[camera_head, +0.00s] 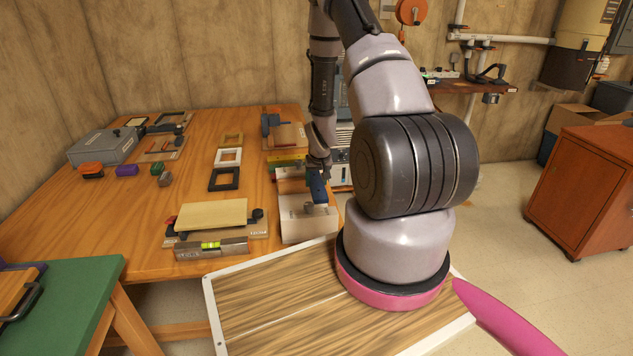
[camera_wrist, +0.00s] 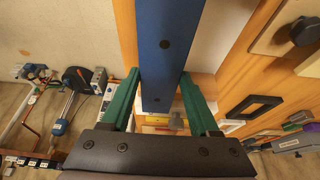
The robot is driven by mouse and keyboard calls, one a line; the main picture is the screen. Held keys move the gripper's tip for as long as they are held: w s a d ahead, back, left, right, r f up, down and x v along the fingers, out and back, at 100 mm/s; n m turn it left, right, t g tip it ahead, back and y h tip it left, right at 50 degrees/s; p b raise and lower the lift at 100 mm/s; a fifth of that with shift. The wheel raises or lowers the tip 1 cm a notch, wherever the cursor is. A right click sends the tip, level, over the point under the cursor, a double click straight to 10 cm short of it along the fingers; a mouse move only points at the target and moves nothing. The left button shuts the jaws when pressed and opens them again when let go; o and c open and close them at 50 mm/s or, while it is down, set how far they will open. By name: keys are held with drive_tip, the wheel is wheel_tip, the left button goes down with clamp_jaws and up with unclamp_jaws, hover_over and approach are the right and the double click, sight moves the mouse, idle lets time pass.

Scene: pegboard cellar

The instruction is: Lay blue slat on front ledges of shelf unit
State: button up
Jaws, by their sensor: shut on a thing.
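My gripper (camera_head: 318,168) is shut on the blue slat (camera_head: 318,188) above the right edge of the wooden table. In the wrist view the blue slat (camera_wrist: 162,35) lies between the two green fingers of my gripper (camera_wrist: 160,76) and runs out past the top of the picture. A pale, low unit (camera_head: 308,222), which looks like the shelf unit, stands on the table just below the slat. Its pale surface (camera_wrist: 212,32) also shows beside the slat in the wrist view. The slat appears above this unit; I cannot tell whether they touch. The front ledges are not clearly visible.
The wooden table (camera_head: 195,205) also holds a black frame (camera_head: 224,179), a white frame (camera_head: 228,157), a grey box (camera_head: 103,147) and a board with a spirit level (camera_head: 212,246). An orange-brown cabinet (camera_head: 583,185) stands at the right. Floor between is clear.

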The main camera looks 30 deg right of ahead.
drive_tip(key=shift+f, duration=0.15)
drive_tip(key=shift+f, duration=0.55)
drive_tip(key=o, duration=1.4)
drive_tip(key=shift+o, duration=0.2)
